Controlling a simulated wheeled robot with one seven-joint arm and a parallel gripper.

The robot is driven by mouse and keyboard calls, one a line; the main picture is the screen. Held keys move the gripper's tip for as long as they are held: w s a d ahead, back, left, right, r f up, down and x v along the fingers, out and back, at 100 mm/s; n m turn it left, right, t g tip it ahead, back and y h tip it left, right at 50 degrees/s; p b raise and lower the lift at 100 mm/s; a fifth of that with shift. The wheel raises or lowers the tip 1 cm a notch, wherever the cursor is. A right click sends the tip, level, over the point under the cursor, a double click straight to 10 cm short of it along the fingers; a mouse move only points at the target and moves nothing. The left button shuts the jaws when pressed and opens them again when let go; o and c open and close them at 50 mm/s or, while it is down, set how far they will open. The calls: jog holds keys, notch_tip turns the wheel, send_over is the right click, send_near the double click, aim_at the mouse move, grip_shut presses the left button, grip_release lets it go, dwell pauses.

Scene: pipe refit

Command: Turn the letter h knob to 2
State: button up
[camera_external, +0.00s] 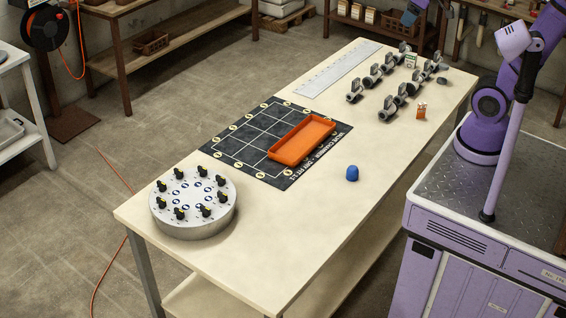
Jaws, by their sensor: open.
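A round grey dial plate (193,229) sits at the near left end of the table. Several black knobs with yellow marks stand in a ring on its top, among blue-and-white round marks. The letters and numbers are too small to read, so I cannot tell which knob is h or where it points. My gripper (408,18) shows only in part at the top edge, cut off by the frame. It is open, far from the dial plate, with nothing seen in it.
The table (300,232) also holds a dark grid mat (236,143), an orange tray (302,140), a blue lump (352,173), a ruled white strip (338,70) and several grey pipe fittings (387,108). The table's near right part is clear.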

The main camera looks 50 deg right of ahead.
jog(key=w+a+f+n+g+y, duration=0.1)
jog(key=w+a+f+n, duration=0.25)
jog(key=w+a, duration=0.85)
jog(key=w+a+f+n+g+y, duration=0.1)
jog(key=w+a+f+n, duration=0.3)
jog(key=w+a, duration=0.75)
jog(key=n+g+y, duration=0.1)
jog(key=n+g, duration=0.2)
jog(key=n, duration=0.5)
send_over(222, 193)
jog(key=d, duration=0.5)
notch_tip(222, 193, down, 27)
jog(key=shift+m, duration=0.25)
jog(key=x, duration=0.7)
jog(key=a+x, duration=0.1)
jog(key=x, duration=0.3)
jog(key=shift+w+r, duration=0.15)
jog(key=shift+r, duration=0.05)
jog(key=shift+y, duration=0.3)
jog(key=c, duration=0.9)
